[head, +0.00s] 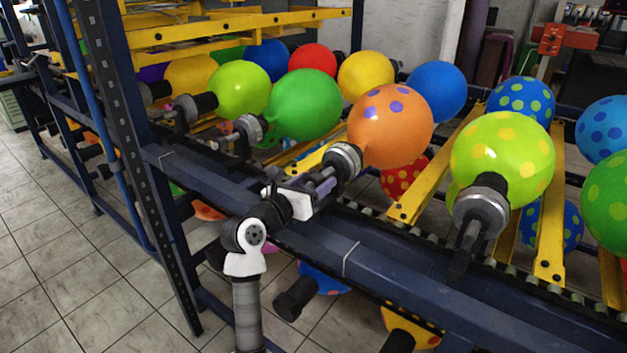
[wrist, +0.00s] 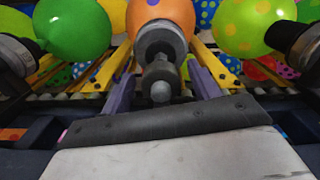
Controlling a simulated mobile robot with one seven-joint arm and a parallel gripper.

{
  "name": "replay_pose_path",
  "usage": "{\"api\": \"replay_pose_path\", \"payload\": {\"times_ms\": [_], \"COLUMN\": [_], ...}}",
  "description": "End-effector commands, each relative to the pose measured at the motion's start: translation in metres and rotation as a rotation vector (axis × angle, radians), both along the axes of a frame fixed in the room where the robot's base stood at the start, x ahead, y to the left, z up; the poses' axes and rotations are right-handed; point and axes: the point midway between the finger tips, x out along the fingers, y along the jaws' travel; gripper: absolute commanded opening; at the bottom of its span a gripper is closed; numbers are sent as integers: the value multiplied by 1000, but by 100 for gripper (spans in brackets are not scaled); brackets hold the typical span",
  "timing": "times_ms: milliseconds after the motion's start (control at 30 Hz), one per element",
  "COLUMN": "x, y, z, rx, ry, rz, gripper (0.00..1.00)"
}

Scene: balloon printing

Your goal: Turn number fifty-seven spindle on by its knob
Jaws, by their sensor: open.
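The spindle in front of my gripper carries an orange balloon with purple dots (head: 391,127). Its grey metal collar (head: 343,160) shows at the balloon's neck, and no number can be read on it. In the wrist view its dark knob (wrist: 161,82) with a pale round end points at the camera. My gripper (head: 326,181) is open, with purple fingers. In the wrist view the gripper (wrist: 161,84) has one finger on each side of the knob, with gaps visible. Whether the fingertips reach alongside the knob is hard to tell.
Neighbouring spindles hold a green balloon (head: 304,105) on the left and a yellow-dotted lime balloon (head: 502,160) on the right. A dark blue rack beam (head: 400,253) runs below my gripper. A dark upright post (head: 130,150) stands to the left. Tiled floor (head: 60,250) is open there.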

Motion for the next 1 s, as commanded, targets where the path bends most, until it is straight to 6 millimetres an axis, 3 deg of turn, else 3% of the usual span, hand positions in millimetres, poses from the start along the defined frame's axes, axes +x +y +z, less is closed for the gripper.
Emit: {"api": "replay_pose_path", "payload": {"times_ms": [333,667,1000], "x": [3,3,2], "y": [-2,-2,-2], "z": [0,0,-2], "rx": [0,0,41], "ry": [0,0,-30], "rz": [0,0,-1], "gripper": [60,17,16]}}
